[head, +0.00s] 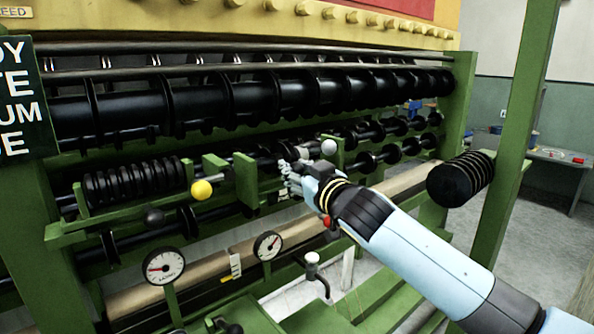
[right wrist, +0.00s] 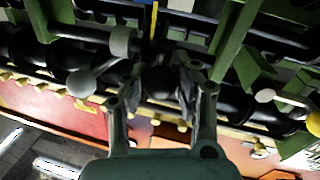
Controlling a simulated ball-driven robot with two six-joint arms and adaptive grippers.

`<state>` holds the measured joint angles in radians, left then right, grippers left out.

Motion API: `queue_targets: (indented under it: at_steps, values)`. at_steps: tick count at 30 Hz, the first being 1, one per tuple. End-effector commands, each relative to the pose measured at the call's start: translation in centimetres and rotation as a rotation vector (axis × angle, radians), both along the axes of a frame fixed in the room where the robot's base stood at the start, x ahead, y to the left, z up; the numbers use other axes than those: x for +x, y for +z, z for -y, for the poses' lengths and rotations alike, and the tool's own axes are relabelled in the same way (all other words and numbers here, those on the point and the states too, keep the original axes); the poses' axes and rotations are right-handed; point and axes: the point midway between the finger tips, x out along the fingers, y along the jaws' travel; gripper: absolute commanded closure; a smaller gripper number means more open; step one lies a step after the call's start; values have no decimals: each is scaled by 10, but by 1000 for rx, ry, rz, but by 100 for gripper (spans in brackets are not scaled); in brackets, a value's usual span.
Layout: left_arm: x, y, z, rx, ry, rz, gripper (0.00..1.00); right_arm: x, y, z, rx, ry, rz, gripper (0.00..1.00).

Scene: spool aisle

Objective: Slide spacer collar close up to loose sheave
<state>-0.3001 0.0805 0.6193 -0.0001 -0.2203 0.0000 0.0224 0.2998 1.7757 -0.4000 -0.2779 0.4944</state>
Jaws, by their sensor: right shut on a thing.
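My right gripper (head: 288,168) is at the middle shaft of the machine, right of a green upright plate. In the right wrist view its fingers (right wrist: 160,88) are shut on a dark round piece (right wrist: 160,80), which looks like the spacer collar; its outline is lost in shadow. In the head view the gripper hides most of it. A dark disc (head: 266,160) close left of the fingers may be the loose sheave; I cannot tell whether it touches the collar. My left gripper is not in view.
A grey ball knob (head: 329,147) is close right of the gripper, with a green bracket behind. A yellow ball (head: 202,190) and a green plate (head: 246,180) stand to the left. Two dials (head: 165,267) stand below. A long black roller (head: 200,103) runs above.

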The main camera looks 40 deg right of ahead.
Motion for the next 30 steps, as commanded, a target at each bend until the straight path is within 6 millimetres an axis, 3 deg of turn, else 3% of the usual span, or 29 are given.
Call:
queue_targets:
  at_steps: [9, 15, 21, 22, 28, 30]
  values:
    - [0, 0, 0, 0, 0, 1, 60, 0, 0, 1, 0, 0, 0, 100]
    - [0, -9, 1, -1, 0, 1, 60, 1, -1, 16, -3, -1, 0, 100]
    - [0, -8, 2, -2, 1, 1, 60, 1, 0, 16, 0, -1, -1, 100]
    - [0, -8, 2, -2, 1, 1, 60, 1, 0, 16, 0, -1, -1, 71]
    - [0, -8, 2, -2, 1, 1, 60, 1, 0, 15, 0, -1, -1, 45]
    - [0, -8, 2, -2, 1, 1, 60, 1, 0, 15, 0, -1, -1, 45]
